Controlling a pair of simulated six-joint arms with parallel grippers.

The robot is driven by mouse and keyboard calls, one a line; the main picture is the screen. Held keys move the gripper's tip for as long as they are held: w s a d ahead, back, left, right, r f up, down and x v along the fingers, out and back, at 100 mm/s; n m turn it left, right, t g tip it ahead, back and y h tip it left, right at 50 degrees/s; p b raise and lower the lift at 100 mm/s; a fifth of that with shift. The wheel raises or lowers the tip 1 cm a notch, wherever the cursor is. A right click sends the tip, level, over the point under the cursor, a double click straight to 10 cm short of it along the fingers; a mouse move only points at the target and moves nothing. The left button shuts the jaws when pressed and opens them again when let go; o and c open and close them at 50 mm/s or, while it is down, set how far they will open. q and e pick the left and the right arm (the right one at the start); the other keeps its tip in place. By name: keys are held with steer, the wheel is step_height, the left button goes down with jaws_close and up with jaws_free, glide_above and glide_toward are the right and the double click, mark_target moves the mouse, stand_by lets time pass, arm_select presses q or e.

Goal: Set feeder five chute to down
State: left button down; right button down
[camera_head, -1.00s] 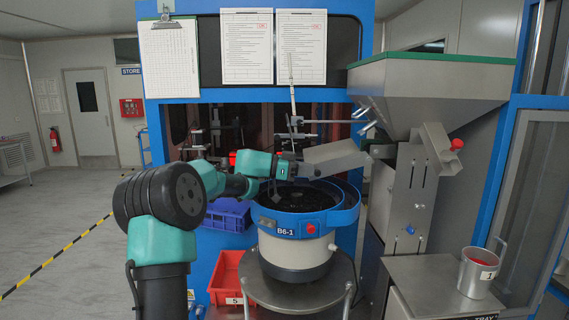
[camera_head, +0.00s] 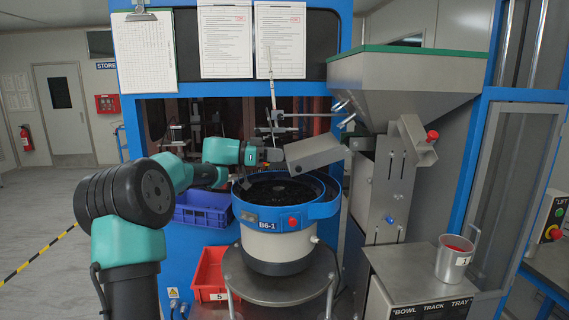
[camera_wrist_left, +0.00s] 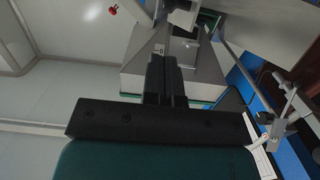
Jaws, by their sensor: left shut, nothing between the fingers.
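A grey metal chute (camera_head: 318,151) slants above the bowl feeder labelled B6-1 (camera_head: 285,215), its left end lower. My left gripper (camera_head: 276,155) is at that left end, level with it; I cannot tell whether they touch. Its fingers are shut and empty. In the left wrist view the dark shut fingers (camera_wrist_left: 165,62) point at grey metal surfaces, with nothing between them. To the right of the chute, a steel bracket (camera_head: 414,140) carries a red knob (camera_head: 432,136); a blue knob (camera_head: 389,220) is lower on the steel column. My right gripper is out of view.
A large green-rimmed hopper (camera_head: 405,95) overhangs the column. A thin vertical rod with clamps (camera_head: 272,105) stands behind the bowl. A blue crate (camera_head: 203,219) and a red bin marked 5 (camera_head: 207,290) are left of the bowl. A metal mug (camera_head: 455,262) stands at right.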

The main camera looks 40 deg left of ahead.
arm_select(q)
steer(key=v, duration=0.8)
steer(key=shift+s+a, duration=0.3)
steer(key=w+d+r+n+t+y, duration=0.1)
steer(key=w+r+n+t+y, duration=0.25)
steer(key=r+n+y, duration=0.4)
steer(key=w+d+r+n+t+y, duration=0.1)
steer(key=w+r+n+t+y, duration=0.1)
steer(key=r+n+t+y, duration=0.35)
steer(key=s+d+f+n+g+y, duration=0.1)
steer(key=s+d+f+n+g, duration=0.6)
steer(key=d+n+g, duration=0.1)
steer(key=shift+d+g+y, duration=0.3)
steer(key=shift+d+g, duration=0.1)
steer(key=shift+g, duration=0.3)
steer(key=shift+f, duration=0.1)
